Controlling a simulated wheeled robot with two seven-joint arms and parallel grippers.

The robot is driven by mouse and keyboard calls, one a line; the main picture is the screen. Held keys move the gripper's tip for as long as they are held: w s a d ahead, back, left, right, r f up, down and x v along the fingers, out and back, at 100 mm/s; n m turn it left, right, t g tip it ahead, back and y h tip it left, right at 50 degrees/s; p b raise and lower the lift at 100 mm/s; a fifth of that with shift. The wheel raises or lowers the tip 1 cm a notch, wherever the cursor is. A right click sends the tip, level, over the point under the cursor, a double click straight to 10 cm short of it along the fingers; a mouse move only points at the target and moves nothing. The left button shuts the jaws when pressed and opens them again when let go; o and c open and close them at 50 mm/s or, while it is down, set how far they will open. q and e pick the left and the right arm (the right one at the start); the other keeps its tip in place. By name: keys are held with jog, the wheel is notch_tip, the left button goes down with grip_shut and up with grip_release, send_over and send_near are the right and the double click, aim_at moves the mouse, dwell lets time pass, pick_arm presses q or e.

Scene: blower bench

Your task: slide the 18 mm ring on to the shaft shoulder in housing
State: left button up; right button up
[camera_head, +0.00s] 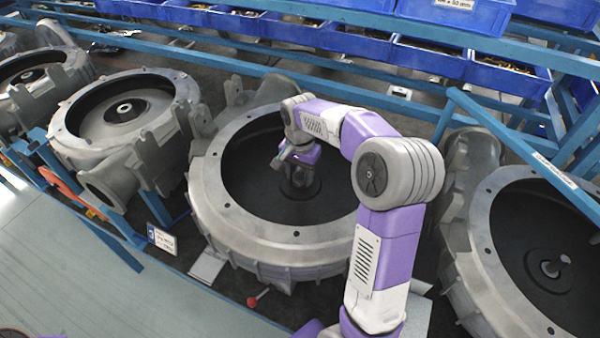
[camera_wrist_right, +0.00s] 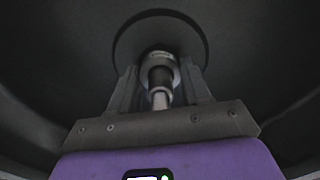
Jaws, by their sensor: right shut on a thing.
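The housing (camera_head: 216,205) is a big round grey metal casing with a dark hollow, in the middle of the head view. My right gripper (camera_head: 298,180) reaches down into it, over the centre. In the right wrist view the shaft (camera_wrist_right: 160,98) stands between the two fingers of that gripper (camera_wrist_right: 160,72), with a bright end and a dark section. A pale metal ring (camera_wrist_right: 159,58) sits around the shaft between the fingertips, which are shut on it. How far it sits from the shoulder is hard to tell. My left gripper is not in view.
Similar housings stand to the left (camera_head: 75,150) and right (camera_head: 480,240). Blue bins (camera_head: 430,58) line the back behind blue rails (camera_head: 330,88). A label card (camera_head: 161,240) and a red-knobbed lever (camera_head: 258,297) are at the front. The pale bench top (camera_head: 80,285) is clear.

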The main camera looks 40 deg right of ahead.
jog(key=shift+f, duration=0.35)
dwell(0.3)
jog(key=o, duration=1.2)
jog(key=shift+c, duration=0.2)
jog(key=shift+r, duration=0.15)
notch_tip(320, 180, up, 7)
jog(key=shift+r+p, duration=0.2)
jog(key=shift+p, duration=0.15)
